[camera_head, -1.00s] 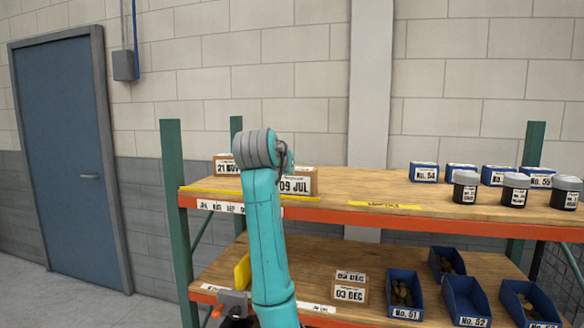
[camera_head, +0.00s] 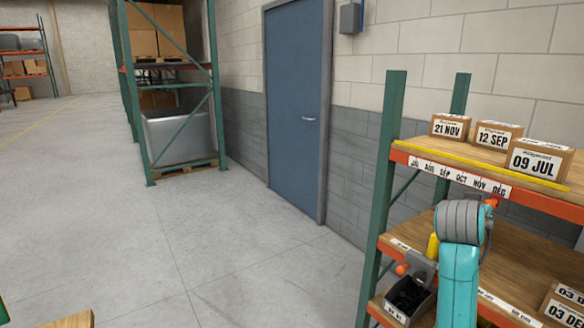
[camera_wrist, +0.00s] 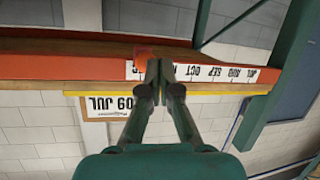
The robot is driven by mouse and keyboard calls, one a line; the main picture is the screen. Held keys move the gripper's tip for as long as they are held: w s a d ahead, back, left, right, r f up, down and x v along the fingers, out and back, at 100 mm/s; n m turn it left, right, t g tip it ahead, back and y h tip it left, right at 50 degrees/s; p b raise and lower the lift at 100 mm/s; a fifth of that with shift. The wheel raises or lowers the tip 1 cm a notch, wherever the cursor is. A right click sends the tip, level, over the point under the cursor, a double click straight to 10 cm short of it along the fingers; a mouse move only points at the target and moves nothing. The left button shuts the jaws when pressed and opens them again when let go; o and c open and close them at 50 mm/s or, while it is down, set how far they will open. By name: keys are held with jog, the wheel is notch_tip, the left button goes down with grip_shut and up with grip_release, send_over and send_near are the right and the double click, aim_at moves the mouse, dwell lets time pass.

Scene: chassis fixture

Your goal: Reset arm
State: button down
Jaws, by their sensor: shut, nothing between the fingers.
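My teal arm (camera_head: 458,285) rises in front of the shelf rack in the head view, at the lower right. Its grey wrist joint (camera_head: 460,222) covers part of the lower shelf, and my gripper is mostly hidden behind it there. In the wrist view, which shows the rack upside down, my gripper (camera_wrist: 160,68) has its two fingertips together with nothing held. The fingers point towards the orange shelf beam (camera_wrist: 60,66) and its month labels; I cannot tell how near they are.
Date boxes, such as the 09 JUL box (camera_head: 538,161), stand on the upper shelf. A grey bin (camera_head: 408,298) stands on the lower shelf, left of my arm. A blue door (camera_head: 297,110) and a pallet rack (camera_head: 180,165) stand further left. Grey floor (camera_head: 220,250) is open between them.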

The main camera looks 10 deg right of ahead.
jog(key=s+a+f+n+t+y, duration=0.25)
jog(key=a+f, duration=0.55)
jog(key=f, duration=0.5)
jog(key=s+a+f+n+t+y, duration=0.2)
jog(key=s+a+f+n, duration=0.2)
jog(key=a+f, duration=0.7)
jog(key=s+a+f+n+y, duration=0.15)
jog(key=s+a+f, duration=0.25)
jog(key=s+f, duration=0.5)
jog(key=s+a+f+n+t+y, duration=0.1)
jog(key=s+a+f+y, duration=0.1)
jog(key=s+a, duration=0.45)
jog(key=s+a+f+t+y, duration=0.1)
jog(key=s+a+f+y, duration=0.15)
jog(key=s, duration=0.75)
jog(key=s+a+r+y, duration=0.1)
jog(key=s+a+r, duration=0.1)
jog(key=s, duration=0.6)
jog(key=s+a+r, duration=0.2)
jog(key=s+r, duration=0.3)
jog(key=s, duration=0.4)
jog(key=shift+a+y, duration=0.15)
jog(key=shift+y, duration=0.2)
